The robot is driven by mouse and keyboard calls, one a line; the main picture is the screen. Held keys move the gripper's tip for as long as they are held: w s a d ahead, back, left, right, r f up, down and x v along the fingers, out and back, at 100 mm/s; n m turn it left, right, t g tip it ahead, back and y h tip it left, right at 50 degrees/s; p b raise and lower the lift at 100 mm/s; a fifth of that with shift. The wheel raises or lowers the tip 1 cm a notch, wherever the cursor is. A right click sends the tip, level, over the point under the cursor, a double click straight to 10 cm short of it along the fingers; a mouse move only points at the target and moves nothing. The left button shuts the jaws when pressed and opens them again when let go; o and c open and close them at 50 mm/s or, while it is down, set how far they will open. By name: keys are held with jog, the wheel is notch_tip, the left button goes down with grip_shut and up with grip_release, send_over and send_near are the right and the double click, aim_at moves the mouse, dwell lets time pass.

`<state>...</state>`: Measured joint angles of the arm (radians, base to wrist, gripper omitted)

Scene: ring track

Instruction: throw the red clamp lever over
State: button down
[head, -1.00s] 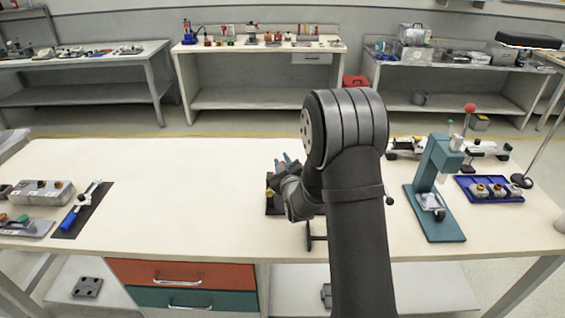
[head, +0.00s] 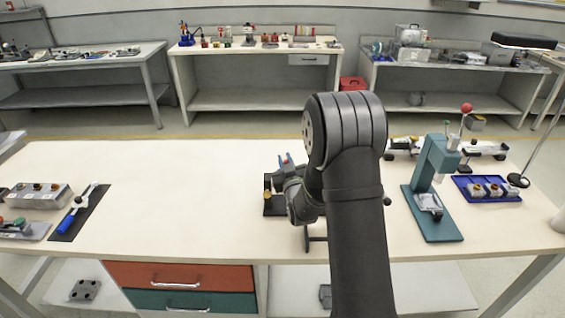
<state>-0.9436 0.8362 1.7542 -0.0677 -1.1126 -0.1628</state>
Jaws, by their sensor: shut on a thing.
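My gripper (head: 286,162) is at the middle of the bench, left of my dark forearm, with its blue fingertips pointing up and away. It is shut on the red clamp lever (head: 286,157), of which only a small red bit shows between the fingertips. The clamp's dark base plate (head: 272,209) lies on the bench just below and left of the gripper. A yellow knob or tip (head: 267,195) shows above the plate. Most of the clamp and the rest of the lever are hidden behind my gripper and arm.
A blue-handled clamp (head: 68,222) lies on a dark mat at the left, beside a grey box with buttons (head: 38,196). A teal press (head: 432,190) and a blue tray (head: 462,186) stand at the right. The bench between the left mat and my gripper is clear.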

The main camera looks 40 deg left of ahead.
jog(key=shift+w+d+r+m+t, duration=0.15)
jog(key=shift+m+t, duration=0.1)
jog(key=shift+m, duration=0.35)
jog(key=shift+w+d+f+m+t, duration=0.15)
jog(key=shift+m+t, duration=0.1)
jog(key=shift+m, duration=0.35)
jog(key=shift+r, duration=0.15)
jog(key=c, duration=1.4)
grip_release()
jog(key=v, duration=1.7)
jog(key=shift+d, duration=0.3)
jog(key=shift+a, duration=0.1)
jog(key=x, duration=1.7)
jog(key=shift+a, duration=0.15)
